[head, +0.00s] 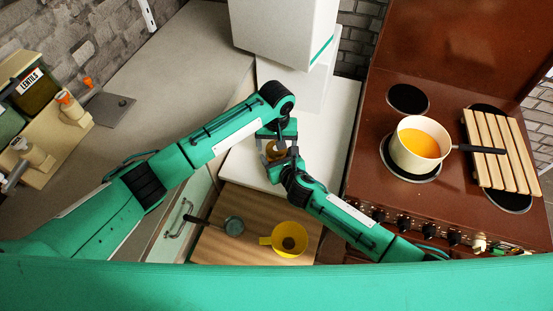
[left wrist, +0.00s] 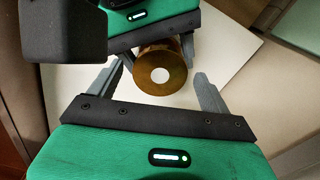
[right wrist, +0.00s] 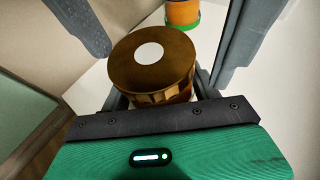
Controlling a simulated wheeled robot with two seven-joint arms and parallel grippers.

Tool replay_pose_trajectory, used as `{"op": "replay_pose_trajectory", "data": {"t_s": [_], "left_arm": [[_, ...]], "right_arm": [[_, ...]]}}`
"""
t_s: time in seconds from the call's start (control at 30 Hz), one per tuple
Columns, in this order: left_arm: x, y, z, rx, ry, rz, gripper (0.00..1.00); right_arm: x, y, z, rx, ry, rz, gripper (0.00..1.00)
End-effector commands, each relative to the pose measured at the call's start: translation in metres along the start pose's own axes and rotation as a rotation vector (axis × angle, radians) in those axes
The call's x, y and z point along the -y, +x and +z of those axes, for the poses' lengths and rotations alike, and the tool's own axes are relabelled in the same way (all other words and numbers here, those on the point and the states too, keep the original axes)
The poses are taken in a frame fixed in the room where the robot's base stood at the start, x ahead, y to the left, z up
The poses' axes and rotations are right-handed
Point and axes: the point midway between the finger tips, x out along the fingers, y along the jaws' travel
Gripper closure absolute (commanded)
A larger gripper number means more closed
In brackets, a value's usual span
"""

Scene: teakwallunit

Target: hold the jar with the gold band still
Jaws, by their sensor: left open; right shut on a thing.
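A jar with a brown-gold lid and a white dot on top (right wrist: 150,62) is gripped between the fingers of my right gripper (right wrist: 158,90). In the left wrist view the jar (left wrist: 160,72) shows end-on above the white counter; its gold band cannot be made out clearly. My left gripper (left wrist: 158,80) is open, its fingers apart on either side of the jar with gaps. In the head view the jar (head: 274,149) is mostly hidden between my left gripper (head: 276,150) and my right gripper (head: 286,166).
An orange thing with a green band (right wrist: 182,12) stands behind the jar. The stove (head: 360,180) at right carries a pot of orange liquid (head: 418,146) and a slatted rack (head: 500,150). A yellow cup (head: 289,239) and a ladle (head: 233,226) lie on the wooden board (head: 255,200).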

Motion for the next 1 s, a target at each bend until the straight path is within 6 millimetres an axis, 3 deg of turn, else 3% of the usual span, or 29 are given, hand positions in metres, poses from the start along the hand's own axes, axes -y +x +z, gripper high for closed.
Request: {"op": "replay_pose_trajectory", "data": {"t_s": [0.17, 0.4, 0.6, 1.0], "left_arm": [[0.0, -0.022, -0.001, -0.002, 0.001, 0.002, 0.19], [-0.001, -0.074, -0.001, -0.004, 0.0, 0.003, 0.19], [0.0, -0.106, -0.001, -0.002, 0.001, 0.002, 0.19], [0.0, -0.119, 0.0, 0.0, 0.0, 0.001, 0.19]], "right_arm": [[0.0, 0.0, 0.0, 0.0, 0.0, -0.001, 1.0], [0.0, 0.0, 0.0, 0.0, 0.0, -0.001, 1.0], [0.0, 0.0, 0.0, 0.0, 0.0, -0.001, 1.0], [0.0, 0.0, 0.0, 0.0, 0.0, -0.001, 1.0]]}}
